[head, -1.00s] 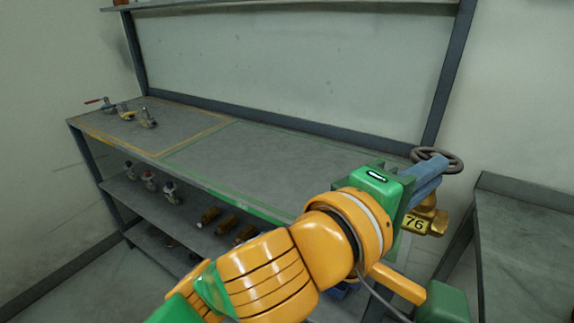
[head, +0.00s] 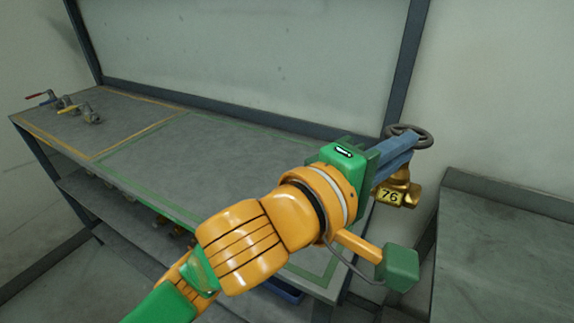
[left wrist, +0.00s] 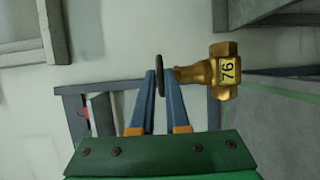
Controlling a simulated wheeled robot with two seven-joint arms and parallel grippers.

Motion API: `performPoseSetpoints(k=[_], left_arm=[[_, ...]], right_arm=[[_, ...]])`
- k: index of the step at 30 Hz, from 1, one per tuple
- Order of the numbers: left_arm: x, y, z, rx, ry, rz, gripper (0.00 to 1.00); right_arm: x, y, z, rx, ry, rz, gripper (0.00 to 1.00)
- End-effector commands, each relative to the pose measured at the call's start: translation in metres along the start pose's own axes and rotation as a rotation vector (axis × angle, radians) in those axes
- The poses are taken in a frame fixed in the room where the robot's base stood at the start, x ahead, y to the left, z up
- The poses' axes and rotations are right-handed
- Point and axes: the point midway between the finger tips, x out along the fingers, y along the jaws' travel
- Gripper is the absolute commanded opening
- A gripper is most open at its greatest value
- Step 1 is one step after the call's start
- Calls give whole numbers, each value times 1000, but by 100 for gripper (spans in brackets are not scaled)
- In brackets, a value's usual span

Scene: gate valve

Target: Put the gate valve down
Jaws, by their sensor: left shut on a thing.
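The valve hangs upright below the blue fingers, near the right end of the shelf. In the left wrist view the brass body (left wrist: 212,71) lies sideways, with the handwheel (left wrist: 159,75) edge-on between the fingers (left wrist: 160,98). My right gripper is not in view.
The bench top (head: 215,165) has a green-outlined area with clear room and a yellow-outlined area at left. Several lever valves (head: 85,112) stand there. A grey table (head: 500,250) is at right. A shelf post (head: 402,75) rises behind my gripper.

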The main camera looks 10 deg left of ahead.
Motion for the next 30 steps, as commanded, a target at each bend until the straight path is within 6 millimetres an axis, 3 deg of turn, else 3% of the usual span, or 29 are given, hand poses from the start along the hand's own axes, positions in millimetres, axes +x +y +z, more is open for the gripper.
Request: performPoseSetpoints(k=[3,10,19,24,30], left_arm=[[0,2,-12,-4,2,-1,0],[-2,-6,-29,0,4,-1,0],[-3,-30,-76,2,7,-1,0],[-2,-60,-99,2,4,-3,0],[-2,-79,-115,4,2,1,0]], right_arm=[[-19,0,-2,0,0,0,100],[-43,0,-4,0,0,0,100],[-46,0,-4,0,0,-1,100],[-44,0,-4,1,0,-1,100],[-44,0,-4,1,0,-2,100]])
